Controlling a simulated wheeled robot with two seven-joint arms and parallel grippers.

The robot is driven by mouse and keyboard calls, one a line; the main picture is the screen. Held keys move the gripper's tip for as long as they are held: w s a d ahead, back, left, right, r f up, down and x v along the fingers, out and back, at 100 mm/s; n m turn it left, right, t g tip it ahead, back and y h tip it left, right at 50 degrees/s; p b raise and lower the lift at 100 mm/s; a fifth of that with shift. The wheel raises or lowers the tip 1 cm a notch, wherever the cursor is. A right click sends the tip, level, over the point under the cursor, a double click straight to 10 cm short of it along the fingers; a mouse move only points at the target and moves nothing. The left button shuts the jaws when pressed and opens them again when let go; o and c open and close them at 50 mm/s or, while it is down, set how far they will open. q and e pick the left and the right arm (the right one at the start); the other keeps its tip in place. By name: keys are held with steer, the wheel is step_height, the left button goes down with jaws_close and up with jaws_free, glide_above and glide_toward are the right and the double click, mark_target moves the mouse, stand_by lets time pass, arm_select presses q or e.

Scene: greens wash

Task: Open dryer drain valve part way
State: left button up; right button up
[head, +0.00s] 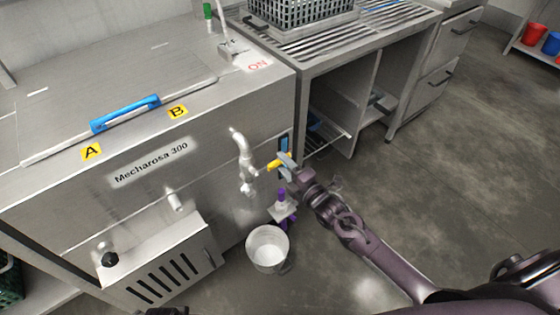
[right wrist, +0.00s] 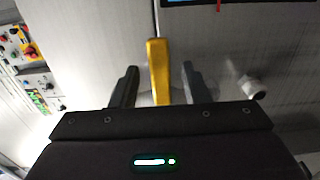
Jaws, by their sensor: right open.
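The dryer (head: 62,208) is a steel machine labelled "Mecharosa 300". A yellow lever (head: 274,165), which looks like the drain valve handle, sticks out near its right front corner. My right gripper (head: 284,160) is at this lever with its fingers apart. In the right wrist view the yellow lever (right wrist: 158,65) stands upright between the two dark fingers, with a visible gap on each side. The lever's base is hidden behind the gripper body. My left gripper is not in view.
A white bucket (head: 267,247) stands on the floor below the valve. A steel tap (head: 243,155) juts from the dryer front. A slatted steel table (head: 310,58) with a crate (head: 300,10) stands behind. Floor at right is clear.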

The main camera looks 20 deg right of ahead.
steer(key=shift+x, duration=1.15)
steer(key=shift+d, duration=0.1)
jaws_close()
